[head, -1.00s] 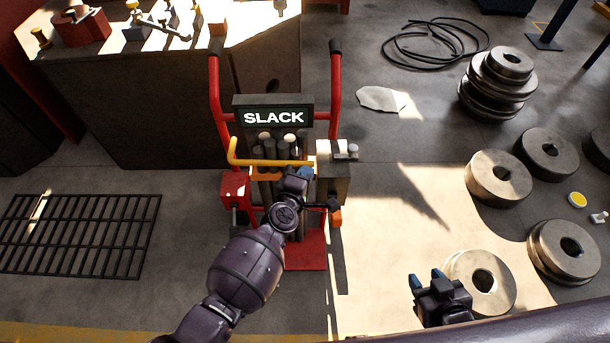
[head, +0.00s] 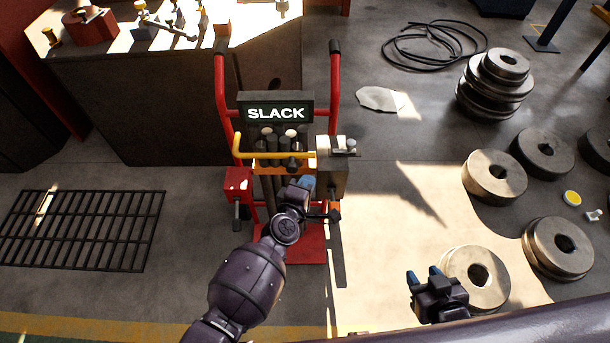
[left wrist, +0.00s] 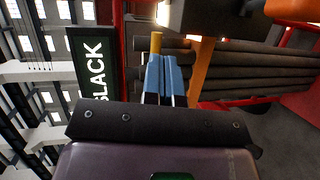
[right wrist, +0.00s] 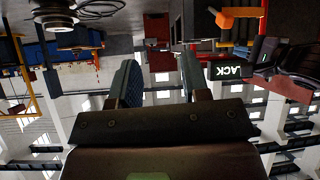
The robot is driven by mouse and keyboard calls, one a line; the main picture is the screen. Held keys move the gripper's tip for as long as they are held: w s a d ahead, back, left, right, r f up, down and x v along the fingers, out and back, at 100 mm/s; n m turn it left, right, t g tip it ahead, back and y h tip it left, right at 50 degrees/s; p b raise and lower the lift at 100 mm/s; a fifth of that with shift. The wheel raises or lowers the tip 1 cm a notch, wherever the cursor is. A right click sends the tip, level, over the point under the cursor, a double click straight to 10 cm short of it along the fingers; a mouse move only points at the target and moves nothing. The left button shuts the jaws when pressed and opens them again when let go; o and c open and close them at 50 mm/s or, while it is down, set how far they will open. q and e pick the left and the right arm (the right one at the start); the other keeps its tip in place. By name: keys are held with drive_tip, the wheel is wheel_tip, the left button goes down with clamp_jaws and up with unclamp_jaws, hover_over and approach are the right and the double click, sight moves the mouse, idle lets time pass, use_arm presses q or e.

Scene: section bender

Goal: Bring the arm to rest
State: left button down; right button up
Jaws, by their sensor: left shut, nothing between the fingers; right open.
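My left gripper (head: 306,182) is shut and empty in front of the red stand (head: 333,85) with the lit SLACK sign (head: 276,113). It is just below the yellow bar (head: 262,156), beside the grey box (head: 331,178). In the left wrist view its blue fingers (left wrist: 161,70) are together, with a yellow tip showing just beyond them and dark rods (left wrist: 240,70) behind; contact there cannot be told. My right gripper (head: 423,275) is open and empty, over the floor beside a steel roller; its parted fingers show in the right wrist view (right wrist: 158,80).
Steel rollers (head: 494,177) lie on the floor at right, with a stack (head: 497,85) behind. A dark bench (head: 150,110) with tools stands behind left. A floor grating (head: 85,230) lies at left. Coiled cable (head: 432,45) lies at the back. Floor right of the stand is mostly clear.

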use_arm(q)
drive_tip(key=s+r+p, duration=0.1)
drive_tip(key=s+p, duration=0.1)
drive_tip(key=s, duration=0.5)
drive_tip(key=shift+a, duration=0.2)
use_arm(e)
drive_tip(key=shift+s+d+r, duration=0.1)
drive_tip(key=shift+d+r, duration=0.25)
drive_tip(key=shift+r, duration=0.25)
use_arm(q)
drive_tip(key=shift+r, duration=0.1)
